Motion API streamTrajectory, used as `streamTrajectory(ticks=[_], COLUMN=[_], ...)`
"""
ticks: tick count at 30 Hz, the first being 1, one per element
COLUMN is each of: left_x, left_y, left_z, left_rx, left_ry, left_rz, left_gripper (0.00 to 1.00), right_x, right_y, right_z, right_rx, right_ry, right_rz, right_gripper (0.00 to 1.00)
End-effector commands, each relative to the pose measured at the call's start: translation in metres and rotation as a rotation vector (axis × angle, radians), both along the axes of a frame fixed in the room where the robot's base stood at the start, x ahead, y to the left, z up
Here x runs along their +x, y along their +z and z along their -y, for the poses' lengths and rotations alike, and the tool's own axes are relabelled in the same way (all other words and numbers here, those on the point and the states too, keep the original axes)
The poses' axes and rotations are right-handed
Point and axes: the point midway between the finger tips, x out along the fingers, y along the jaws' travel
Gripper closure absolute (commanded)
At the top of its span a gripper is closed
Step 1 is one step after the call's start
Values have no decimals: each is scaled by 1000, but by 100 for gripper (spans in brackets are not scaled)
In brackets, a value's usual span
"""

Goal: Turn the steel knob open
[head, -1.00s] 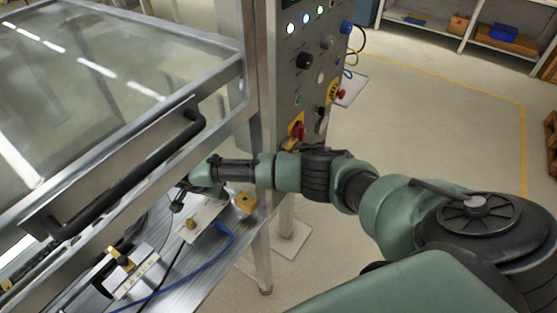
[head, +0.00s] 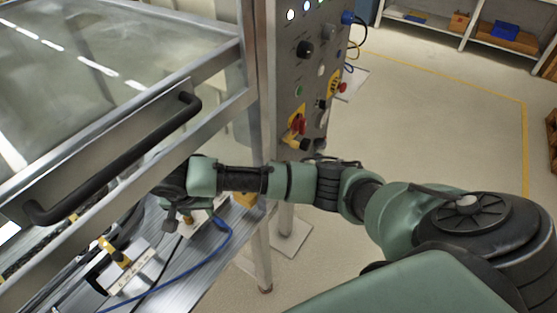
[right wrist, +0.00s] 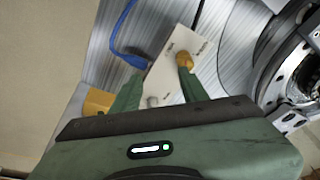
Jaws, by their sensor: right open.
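The steel knob (right wrist: 152,100) is a small grey cylinder on a white labelled plate (right wrist: 165,72) in the right wrist view. A yellow brass knob (right wrist: 184,61) sits on the same plate, farther from the palm. My right gripper (right wrist: 161,72) is open above the plate, with one green finger to each side of the steel knob in the picture. I cannot tell whether the fingers touch anything. In the head view my right gripper (head: 179,217) is below the raised clear cover and hides the steel knob. My left gripper is not in view.
The cover's black handle (head: 115,165) and metal frame are close above my right wrist. A blue cable (head: 222,240) runs beside the plate. A yellow block (right wrist: 98,102) is left of the fingers. A control panel (head: 305,75) stands behind my forearm. A second plate (head: 130,275) lies lower left.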

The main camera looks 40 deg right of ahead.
Motion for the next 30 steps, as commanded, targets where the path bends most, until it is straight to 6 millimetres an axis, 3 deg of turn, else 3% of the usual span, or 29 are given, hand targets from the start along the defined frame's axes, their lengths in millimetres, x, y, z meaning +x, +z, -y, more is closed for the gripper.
streamTrajectory(ticks=[7, 15, 23, 30], left_x=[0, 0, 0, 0], left_y=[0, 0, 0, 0], left_z=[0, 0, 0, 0], left_rx=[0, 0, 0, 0], left_ry=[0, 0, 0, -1], left_rz=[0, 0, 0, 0], left_gripper=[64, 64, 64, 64], right_x=[-41, -84, -121, -154], right_y=[-19, -29, -35, -40], right_z=[-30, -46, -39, -12], right_rx=[89, 175, 212, 190], right_ry=[191, 376, 502, 581], right_rz=[-25, -9, 32, 68], right_gripper=[56, 56, 56, 56])
